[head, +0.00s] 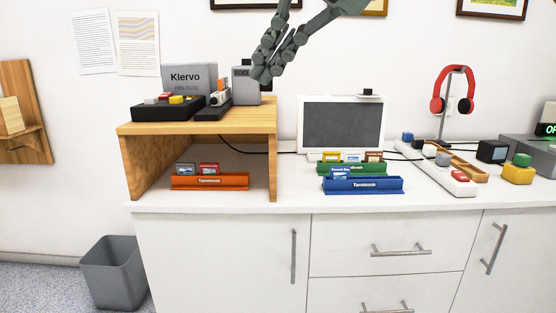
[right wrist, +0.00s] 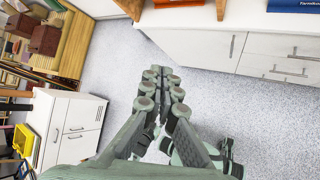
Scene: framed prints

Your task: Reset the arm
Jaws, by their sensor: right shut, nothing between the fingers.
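My right gripper (head: 263,75) hangs in from the top of the head view. Its grey jointed fingers are shut and empty. In the picture its tips overlap the grey box (head: 245,86) on the wooden riser; I cannot tell how far apart they are in depth. In the right wrist view the right gripper (right wrist: 160,72) shows its two fingers side by side over bare speckled floor, with nothing between them. My left gripper is in neither view.
The wooden riser (head: 197,127) on the white counter (head: 290,196) bears a Klervo box (head: 189,78) and a black tray. A dark-screened monitor (head: 342,126), card racks, a power strip and red headphones (head: 438,105) stand to the right. A grey bin (head: 113,273) stands on the floor.

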